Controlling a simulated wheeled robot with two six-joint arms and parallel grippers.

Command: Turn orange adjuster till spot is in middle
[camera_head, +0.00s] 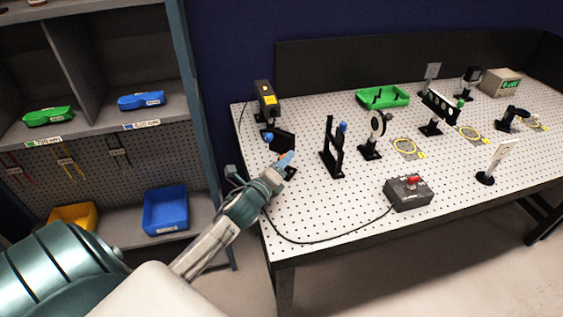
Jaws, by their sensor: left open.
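My left gripper (286,161) reaches over the left edge of the optics table, its open fingertips close to a black mount (283,141). A small orange patch, probably the orange adjuster (282,156), shows right at the fingertips and is mostly hidden by them. I cannot tell whether the fingers touch it. A blue knob (268,136) sits on the left side of the same mount. A white screen (497,155) stands on a post at the right; I can make out no spot on it. My right gripper is not in view.
The perforated table (330,216) also holds a black laser box (266,97), a black frame mount (332,150), a round lens mount (375,130), a green tray (383,97) and a control box with a red switch (409,193). Its cable crosses the front left. A shelf (185,60) stands left.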

